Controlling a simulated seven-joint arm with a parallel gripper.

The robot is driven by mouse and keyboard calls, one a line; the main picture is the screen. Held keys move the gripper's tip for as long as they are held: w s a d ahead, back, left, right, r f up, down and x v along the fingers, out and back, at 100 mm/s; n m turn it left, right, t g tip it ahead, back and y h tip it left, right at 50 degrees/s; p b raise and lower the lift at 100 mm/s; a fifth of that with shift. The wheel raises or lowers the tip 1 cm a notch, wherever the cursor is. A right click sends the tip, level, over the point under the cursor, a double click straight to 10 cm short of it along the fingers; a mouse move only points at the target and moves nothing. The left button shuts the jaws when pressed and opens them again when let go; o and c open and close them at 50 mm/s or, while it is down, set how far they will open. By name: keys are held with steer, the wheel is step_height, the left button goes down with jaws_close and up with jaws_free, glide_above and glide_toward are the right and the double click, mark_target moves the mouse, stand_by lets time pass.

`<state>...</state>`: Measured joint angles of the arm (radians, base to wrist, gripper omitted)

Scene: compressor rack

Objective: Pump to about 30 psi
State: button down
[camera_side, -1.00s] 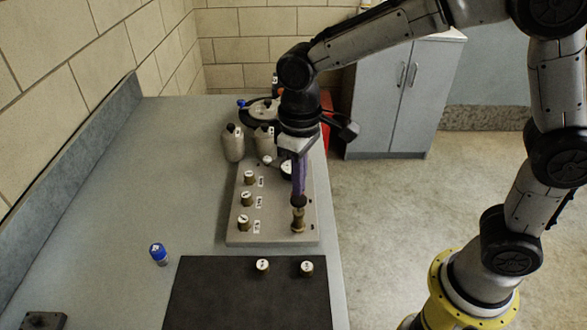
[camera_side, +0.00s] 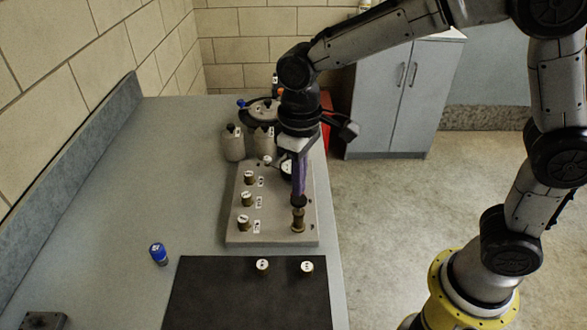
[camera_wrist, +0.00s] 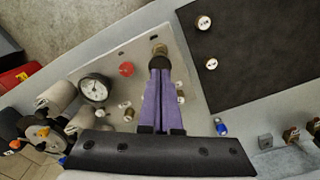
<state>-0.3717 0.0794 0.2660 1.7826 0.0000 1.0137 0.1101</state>
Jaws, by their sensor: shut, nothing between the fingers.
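My gripper (camera_side: 298,204) is shut and empty, its purple fingers pointing down. Its tips are at the top of a brass post (camera_side: 298,221) at the front right of the grey panel (camera_side: 276,232). The tips also cover part of this post in the wrist view (camera_wrist: 159,49); I cannot tell if they touch it. A round white-faced gauge (camera_wrist: 94,90) sits on the panel; its reading is too small to make out. In the side view the gauge (camera_side: 286,168) is partly hidden behind my gripper. A red knob (camera_wrist: 126,69) shows between gauge and post in the wrist view.
Several brass knobs with white tops (camera_side: 246,198) line the panel's left side. Two grey canisters (camera_side: 233,145) stand behind it. A dark mat (camera_side: 240,300) with two loose brass pieces lies in front, and a blue-capped bottle (camera_side: 158,254) stands left. The left bench is mostly clear.

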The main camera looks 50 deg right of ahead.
mark_target(299, 199)
steer(key=shift+f, duration=0.1)
stand_by(0.4)
steer(key=shift+f, duration=1.9)
steer(key=shift+r, duration=2)
steer(key=shift+f, duration=0.15)
stand_by(0.8)
stand_by(1.5)
stand_by(0.3)
steer(key=shift+r, duration=2.65)
